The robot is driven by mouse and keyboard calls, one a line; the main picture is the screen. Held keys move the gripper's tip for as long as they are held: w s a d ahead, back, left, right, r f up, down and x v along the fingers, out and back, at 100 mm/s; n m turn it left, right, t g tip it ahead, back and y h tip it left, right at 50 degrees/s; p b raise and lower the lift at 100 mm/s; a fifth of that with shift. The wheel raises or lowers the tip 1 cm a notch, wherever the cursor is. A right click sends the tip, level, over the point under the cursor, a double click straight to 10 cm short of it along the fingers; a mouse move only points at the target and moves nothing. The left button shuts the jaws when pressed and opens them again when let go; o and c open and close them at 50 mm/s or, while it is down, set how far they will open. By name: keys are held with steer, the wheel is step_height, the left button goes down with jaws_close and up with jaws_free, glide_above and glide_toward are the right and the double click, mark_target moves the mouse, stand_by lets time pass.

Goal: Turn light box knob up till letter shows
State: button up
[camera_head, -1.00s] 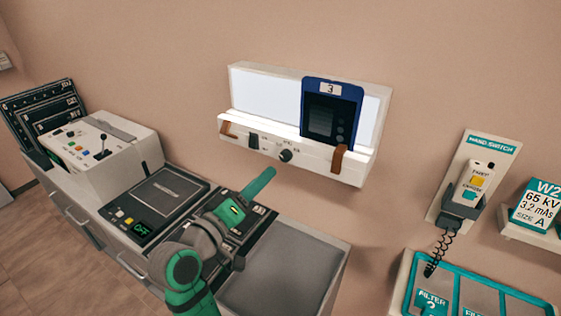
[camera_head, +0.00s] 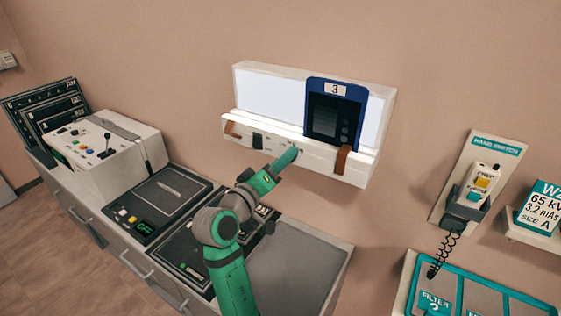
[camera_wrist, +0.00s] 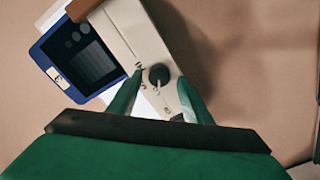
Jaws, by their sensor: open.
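The white light box (camera_head: 252,130) is mounted on the wall with its panel (camera_head: 270,98) lit. A blue-framed film marked 3 (camera_head: 334,112) stands at its right side, with a dark picture in which I can make out no letter. The dark round knob (camera_wrist: 158,74) on the front ledge shows in the wrist view, just beyond and between my fingertips. My gripper (camera_wrist: 160,90) is open, with one green finger on each side of the knob; I cannot tell whether they touch it. In the head view my gripper (camera_head: 292,153) hides the knob.
A dark switch (camera_head: 257,141) sits left of the knob, and a brown clip (camera_head: 341,160) holds the ledge's right part. Below is a counter with a control console (camera_head: 100,150). A hand switch (camera_head: 478,185) hangs at the right above a filter tray (camera_head: 405,290).

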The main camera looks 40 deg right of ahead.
steer(key=shift+s+d, duration=0.25)
steer(key=c, duration=1.1)
steer(key=shift+o, duration=0.2)
steer(key=shift+a, duration=0.1)
steer(key=m, duration=1.1)
steer(key=shift+r+m, duration=0.2)
steer(key=shift+m, duration=0.1)
steer(key=o, duration=0.9)
steer(key=shift+s+r, duration=0.1)
steer(key=shift+o, duration=0.8)
